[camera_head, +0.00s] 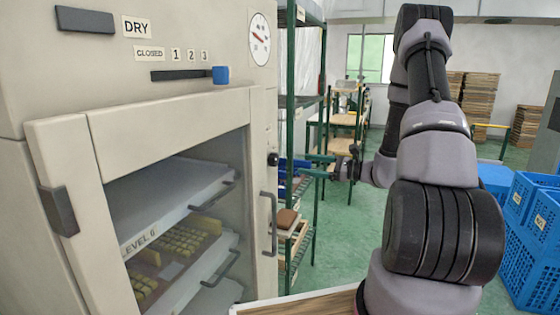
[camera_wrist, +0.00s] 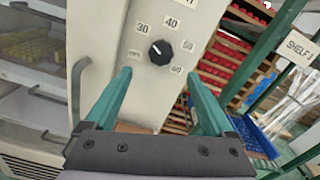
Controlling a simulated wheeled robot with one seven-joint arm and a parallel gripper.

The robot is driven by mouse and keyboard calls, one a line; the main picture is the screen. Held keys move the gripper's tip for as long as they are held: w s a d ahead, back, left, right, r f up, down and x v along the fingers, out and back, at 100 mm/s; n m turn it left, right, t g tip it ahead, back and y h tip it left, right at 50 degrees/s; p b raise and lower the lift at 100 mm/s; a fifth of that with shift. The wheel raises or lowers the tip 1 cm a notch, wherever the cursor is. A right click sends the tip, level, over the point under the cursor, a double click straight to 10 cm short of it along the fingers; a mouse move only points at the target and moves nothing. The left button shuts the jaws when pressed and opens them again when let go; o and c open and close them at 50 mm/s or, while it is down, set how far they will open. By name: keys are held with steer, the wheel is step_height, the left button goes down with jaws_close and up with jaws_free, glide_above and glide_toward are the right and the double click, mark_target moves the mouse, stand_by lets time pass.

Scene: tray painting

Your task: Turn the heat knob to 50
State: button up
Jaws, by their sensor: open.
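The black heat knob (camera_wrist: 160,52) sits on the oven's pale side panel, with labels 30, 40, 50 and 60 around it and a small unreadable label at lower left. Its white mark points to the upper left, roughly toward the 30. The knob also shows in the head view (camera_head: 272,159) at the panel's right edge. My gripper (camera_wrist: 156,78) is open, its teal fingers spread to either side with the knob between and beyond the tips, not touching it. In the head view my gripper (camera_head: 308,165) is just right of the knob.
The oven door handle (camera_head: 270,222) stands out below the knob. A round gauge (camera_head: 259,38) and a blue slider (camera_head: 220,75) are higher on the oven. A green-framed shelf rack (camera_head: 320,100) stands behind my gripper. Blue crates (camera_head: 530,225) are at the right.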

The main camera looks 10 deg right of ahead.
mark_target(277, 160)
steer(key=x, duration=1)
steer(key=shift+w+a, duration=0.2)
steer(key=shift+w, duration=0.15)
steer(key=c, duration=1.4)
